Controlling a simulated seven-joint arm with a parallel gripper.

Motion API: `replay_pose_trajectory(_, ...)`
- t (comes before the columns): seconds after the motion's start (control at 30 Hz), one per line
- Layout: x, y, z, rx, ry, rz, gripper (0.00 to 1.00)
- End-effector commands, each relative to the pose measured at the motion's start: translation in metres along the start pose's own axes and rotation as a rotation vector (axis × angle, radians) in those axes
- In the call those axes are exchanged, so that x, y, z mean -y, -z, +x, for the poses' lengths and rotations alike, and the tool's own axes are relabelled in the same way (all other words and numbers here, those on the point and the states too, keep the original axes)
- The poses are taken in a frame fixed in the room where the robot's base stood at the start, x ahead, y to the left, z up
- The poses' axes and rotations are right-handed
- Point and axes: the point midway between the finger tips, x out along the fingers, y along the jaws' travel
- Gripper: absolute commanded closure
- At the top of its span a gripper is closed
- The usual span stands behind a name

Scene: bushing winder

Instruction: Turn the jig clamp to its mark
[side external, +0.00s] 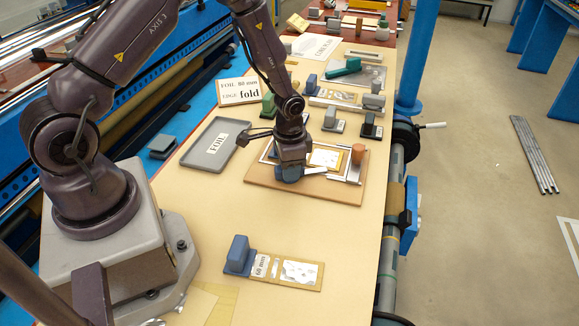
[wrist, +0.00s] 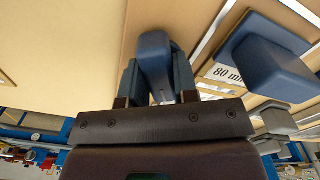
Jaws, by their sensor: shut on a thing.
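The jig is a brown board (side external: 262,184) with a pale metal frame and a yellowish piece on it, in the middle of the side view. My gripper (wrist: 157,88) points down over the board's near-left part. In the wrist view its two fingers are shut on a blue-grey clamp handle (wrist: 154,50), one finger on each side. In the side view my gripper hides most of the handle. An orange-brown knob (side external: 357,153) stands at the board's right side. I cannot make out the clamp's mark.
A grey FOIL tray (side external: 190,160) lies left of the jig. Several labelled blocks stand behind it; a blue block by an 80 mm label (wrist: 272,62) is close in the wrist view. A 60 mm block (side external: 238,252) stands in front. The tabletop between is clear.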

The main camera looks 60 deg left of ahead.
Motion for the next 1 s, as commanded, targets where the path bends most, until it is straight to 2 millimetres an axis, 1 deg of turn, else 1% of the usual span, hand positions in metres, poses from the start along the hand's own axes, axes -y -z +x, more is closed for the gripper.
replay_pose_trajectory(0.2, 0.0001, -0.0004, -0.0012, 0.002, -0.001, 0.194, 1.00)
replay_pose_trajectory(0.5, 0.0001, -0.0003, -0.0012, 0.002, 0.000, 0.401, 1.00)
replay_pose_trajectory(0.7, 0.0002, -0.0004, -0.0013, 0.002, 0.000, 0.481, 1.00)
replay_pose_trajectory(1.0, -0.0001, -0.0003, -0.0014, 0.003, 0.000, 0.523, 1.00)
